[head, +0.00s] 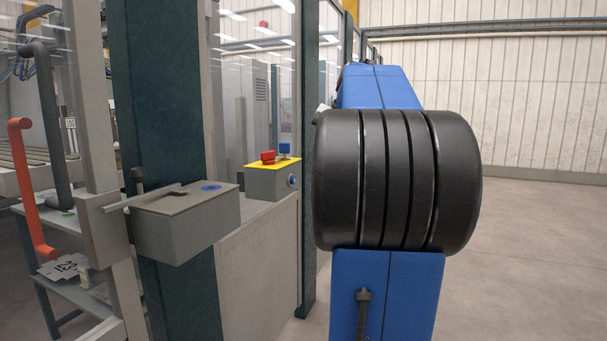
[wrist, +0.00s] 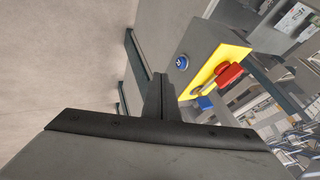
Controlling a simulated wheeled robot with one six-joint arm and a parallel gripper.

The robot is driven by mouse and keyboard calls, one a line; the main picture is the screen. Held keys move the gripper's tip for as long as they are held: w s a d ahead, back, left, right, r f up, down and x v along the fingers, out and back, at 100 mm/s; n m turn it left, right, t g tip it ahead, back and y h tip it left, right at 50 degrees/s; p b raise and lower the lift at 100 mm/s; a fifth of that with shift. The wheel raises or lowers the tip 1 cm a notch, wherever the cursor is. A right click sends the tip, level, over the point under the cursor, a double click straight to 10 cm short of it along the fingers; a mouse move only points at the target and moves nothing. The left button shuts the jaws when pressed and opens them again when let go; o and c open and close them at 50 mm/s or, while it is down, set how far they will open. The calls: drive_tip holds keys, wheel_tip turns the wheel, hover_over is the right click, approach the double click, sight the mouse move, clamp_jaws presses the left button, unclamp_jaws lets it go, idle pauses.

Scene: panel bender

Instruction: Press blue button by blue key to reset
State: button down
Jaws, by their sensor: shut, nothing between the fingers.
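A grey control box with a yellow top (head: 271,185) is mounted at the post left of my arm. A round blue button (head: 292,181) sits on its side face. The yellow top carries a red button (head: 268,157) and a blue piece (head: 284,148), which may be the blue key. In the wrist view the blue button (wrist: 182,62) shows a white mark, with the red button (wrist: 229,75) and blue piece (wrist: 205,102) on the yellow face. My gripper (wrist: 159,78) is shut and empty, appearing left of the box without visible contact. The head view hides it.
A second grey box (head: 185,222) with a flat blue disc (head: 211,187) on top stands nearer, on the left. Dark green posts (head: 160,80) and clear panels enclose the machine. An orange handle (head: 30,190) is at far left. Open floor (head: 530,260) lies to the right.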

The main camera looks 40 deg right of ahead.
sight(293, 180)
drive_tip(key=w+f, duration=0.8)
drive_tip(key=w, duration=0.1)
drive_tip(key=shift+w, duration=0.2)
idle(0.4)
